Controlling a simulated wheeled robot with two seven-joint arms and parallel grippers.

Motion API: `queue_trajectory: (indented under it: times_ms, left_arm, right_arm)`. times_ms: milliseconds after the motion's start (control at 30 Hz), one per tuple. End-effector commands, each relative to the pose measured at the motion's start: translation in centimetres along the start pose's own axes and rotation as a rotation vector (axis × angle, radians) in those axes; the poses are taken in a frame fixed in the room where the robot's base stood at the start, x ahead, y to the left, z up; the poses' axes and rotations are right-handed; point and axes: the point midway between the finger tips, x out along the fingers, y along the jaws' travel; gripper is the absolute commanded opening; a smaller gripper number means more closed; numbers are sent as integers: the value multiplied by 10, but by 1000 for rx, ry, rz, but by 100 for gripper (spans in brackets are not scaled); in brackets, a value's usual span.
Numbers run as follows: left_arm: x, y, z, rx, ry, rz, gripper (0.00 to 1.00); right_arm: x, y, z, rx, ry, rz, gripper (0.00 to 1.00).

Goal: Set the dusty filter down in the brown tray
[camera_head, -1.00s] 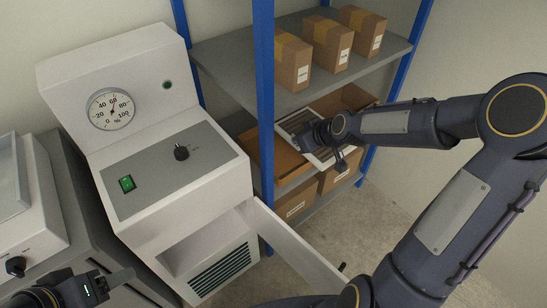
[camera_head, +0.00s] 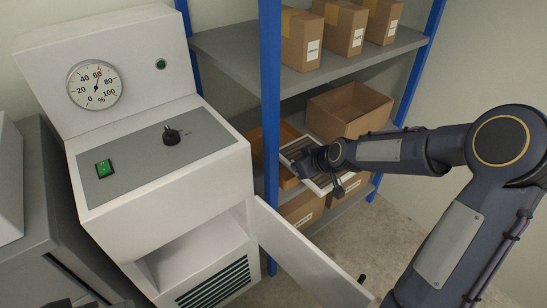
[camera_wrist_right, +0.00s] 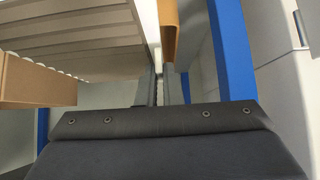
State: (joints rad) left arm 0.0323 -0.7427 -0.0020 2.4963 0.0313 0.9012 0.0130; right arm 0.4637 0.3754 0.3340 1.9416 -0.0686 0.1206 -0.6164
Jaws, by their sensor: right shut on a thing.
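The dusty filter (camera_head: 299,151) is a flat panel with a pale frame and grey-brown pleats. My right gripper (camera_head: 312,162) is shut on its edge. In the right wrist view the filter (camera_wrist_right: 75,30) fills the upper left, beside the right gripper's fingers (camera_wrist_right: 160,85). The brown tray (camera_head: 288,182) is on the lower shelf, partly hidden by the blue post and the filter. The filter overlaps the tray in the picture; I cannot tell whether they touch. An orange-brown edge (camera_wrist_right: 170,30), probably the tray's, shows past the fingers. Only a dark sliver of my left gripper shows at the bottom edge.
An open cardboard box (camera_head: 362,128) stands right of the tray. A blue shelf post (camera_head: 270,90) rises in front of the tray's left part. Closed boxes (camera_head: 300,42) stand on the upper shelf (camera_head: 235,55). The white machine (camera_head: 160,190) has its door (camera_head: 305,255) open.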

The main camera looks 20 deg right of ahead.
Motion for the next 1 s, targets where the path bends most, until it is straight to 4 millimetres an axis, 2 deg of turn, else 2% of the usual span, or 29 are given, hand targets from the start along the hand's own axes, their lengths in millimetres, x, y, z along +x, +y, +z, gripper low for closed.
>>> queue_trajectory:
  times_ms: [100, 400, 633, 700, 1000]
  left_arm:
    - [0, 0, 0, 0, 0, 0, 61]
    - [4, -2, 2, 0, 0, 0, 61]
    - [6, -3, 3, 0, 0, 0, 61]
    - [11, -5, 6, 0, 0, 0, 61]
    - [17, -8, 9, 0, 0, 0, 61]
  right_arm:
    - [24, -3, -25, -8, 2, -5, 0]
    - [81, -2, -79, -6, 0, -2, 0]
    - [114, -1, -114, -5, 1, -1, 0]
    - [122, 0, -101, -1, -3, -1, 0]
    - [138, -1, -84, 0, -2, -2, 0]
